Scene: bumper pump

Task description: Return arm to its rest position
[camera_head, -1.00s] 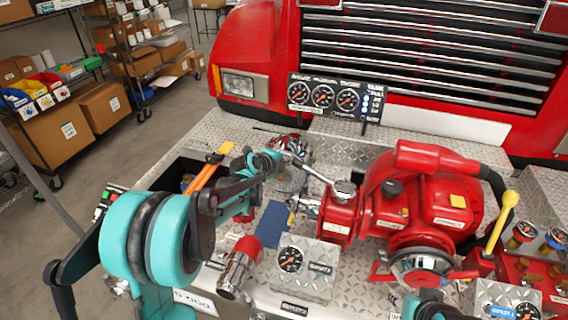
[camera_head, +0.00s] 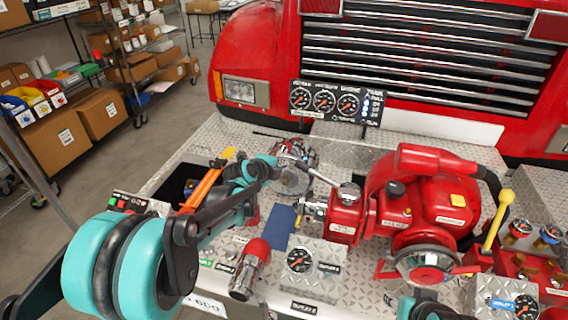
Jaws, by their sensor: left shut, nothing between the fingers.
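My left arm (camera_head: 215,215), teal and black, reaches in from the lower left over the bumper deck. My left gripper (camera_head: 278,166) is at its far end, small and partly hidden by the arm's own links. It is shut with nothing held, near the chrome fittings (camera_head: 296,150) left of the red pump (camera_head: 430,205). In this view I cannot tell whether it touches them. A teal part of my right arm (camera_head: 425,308) shows at the bottom edge; its gripper is out of view.
A gauge panel (camera_head: 337,101) stands behind the pump, before the red truck front. Shelves with boxes (camera_head: 102,112) are at left, across clear floor.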

